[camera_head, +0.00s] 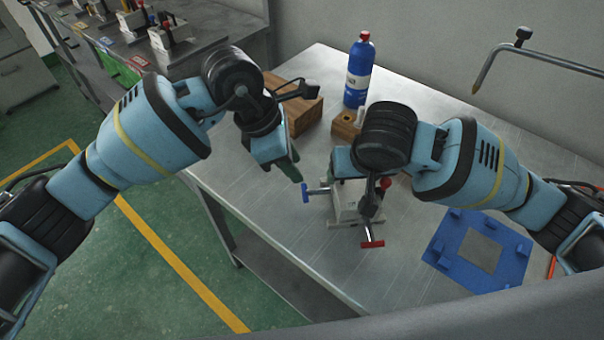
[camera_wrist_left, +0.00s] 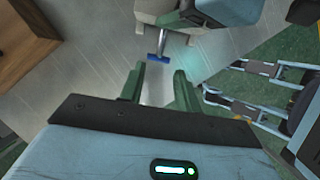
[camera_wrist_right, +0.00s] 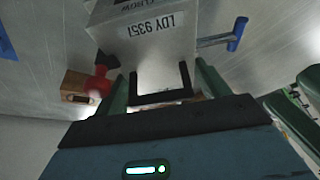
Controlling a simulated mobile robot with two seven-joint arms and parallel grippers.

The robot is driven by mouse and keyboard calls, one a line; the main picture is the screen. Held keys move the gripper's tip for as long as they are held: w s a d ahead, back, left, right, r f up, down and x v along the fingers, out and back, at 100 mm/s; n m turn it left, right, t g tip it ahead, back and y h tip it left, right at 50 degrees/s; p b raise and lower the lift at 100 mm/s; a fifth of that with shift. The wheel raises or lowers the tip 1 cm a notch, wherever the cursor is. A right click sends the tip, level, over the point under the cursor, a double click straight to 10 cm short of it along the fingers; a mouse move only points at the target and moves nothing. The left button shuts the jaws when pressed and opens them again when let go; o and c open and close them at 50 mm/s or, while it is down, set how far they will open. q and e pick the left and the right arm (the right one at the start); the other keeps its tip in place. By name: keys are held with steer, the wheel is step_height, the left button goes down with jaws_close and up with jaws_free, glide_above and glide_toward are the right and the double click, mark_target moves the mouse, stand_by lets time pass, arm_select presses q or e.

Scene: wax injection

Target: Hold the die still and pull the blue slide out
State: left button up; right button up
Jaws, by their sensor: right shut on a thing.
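The die (camera_head: 347,206) is a pale metal block on the table, partly hidden behind my right arm. The blue slide (camera_head: 306,193) is a rod with a blue T-handle sticking out of the die's left side. It also shows in the left wrist view (camera_wrist_left: 158,57), ahead of the fingers. My left gripper (camera_wrist_left: 160,80) is open and empty, its green fingers apart and short of the handle. My right gripper (camera_wrist_right: 165,85) is shut on the die's black handle.
A red-handled slide (camera_head: 372,243) sticks out of the die's front. A blue bottle (camera_head: 357,80) and wooden blocks (camera_head: 300,112) stand at the back. A blue fixture plate (camera_head: 447,252) lies at the right. The table left of the die is clear.

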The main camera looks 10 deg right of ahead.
arm_select(q)
steer(key=shift+v, duration=2.1)
arm_select(e)
steer(key=o, duration=1.6)
steer(key=shift+r, duration=0.1)
steer(key=v, duration=1.2)
steer(key=shift+s+d, duration=0.1)
